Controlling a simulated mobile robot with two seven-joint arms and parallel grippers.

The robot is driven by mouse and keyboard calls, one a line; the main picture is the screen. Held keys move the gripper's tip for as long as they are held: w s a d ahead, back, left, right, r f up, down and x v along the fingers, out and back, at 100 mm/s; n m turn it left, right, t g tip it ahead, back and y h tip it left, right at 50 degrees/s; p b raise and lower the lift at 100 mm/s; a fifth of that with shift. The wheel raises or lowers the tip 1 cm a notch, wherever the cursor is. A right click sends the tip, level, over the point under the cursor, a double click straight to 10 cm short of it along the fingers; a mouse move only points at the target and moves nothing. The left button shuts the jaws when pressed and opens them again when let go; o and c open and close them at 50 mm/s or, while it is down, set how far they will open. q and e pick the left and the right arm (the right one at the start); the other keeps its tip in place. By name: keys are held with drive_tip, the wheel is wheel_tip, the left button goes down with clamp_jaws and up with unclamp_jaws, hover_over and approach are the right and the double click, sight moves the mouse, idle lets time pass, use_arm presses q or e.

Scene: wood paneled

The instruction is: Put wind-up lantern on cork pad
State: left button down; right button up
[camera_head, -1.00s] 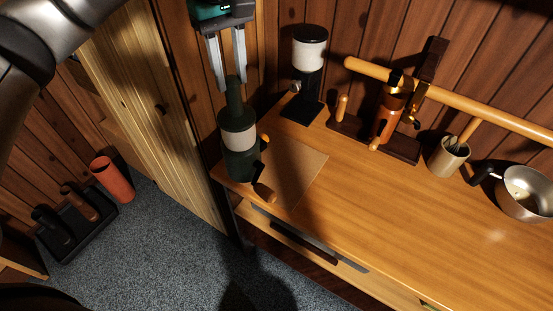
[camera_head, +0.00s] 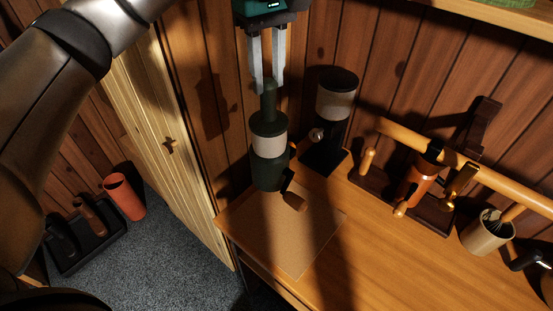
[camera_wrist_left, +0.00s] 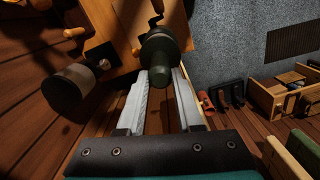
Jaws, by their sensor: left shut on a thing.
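The wind-up lantern (camera_head: 268,160) is dark green with a pale band, a narrow neck and a side crank with a wooden knob. My left gripper (camera_head: 266,88) is shut on its neck from above and holds it roughly upright. The lantern also shows in the left wrist view (camera_wrist_left: 160,45), beyond the fingertips (camera_wrist_left: 163,75). The cork pad (camera_head: 285,235) is a thin tan sheet at the counter's left end. The lantern appears over the pad's back part and hides some of it; I cannot tell the exact gap beneath. My right gripper is not in view.
A black grinder-like device (camera_head: 330,120) stands close behind and right of the lantern. A dark wooden stand (camera_head: 435,205) with an orange cylinder is farther right, then a beige cup (camera_head: 488,232). A wood-paneled wall is behind. The counter's front is clear.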

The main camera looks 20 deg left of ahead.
sight(268, 98)
use_arm(q)
wheel_tip(268, 98, down, 12)
drive_tip(key=shift+f+b, duration=0.2)
drive_tip(key=shift+b, duration=0.3)
drive_tip(key=shift+f, duration=2.2)
drive_tip(key=shift+w, duration=0.1)
drive_tip(key=shift+f, duration=0.15)
drive_tip(key=c, duration=0.6)
unclamp_jaws()
drive_tip(key=shift+o, duration=0.2)
drive_tip(key=shift+r, duration=0.25)
wheel_tip(268, 98, up, 12)
drive_tip(key=shift+a+f, duration=0.1)
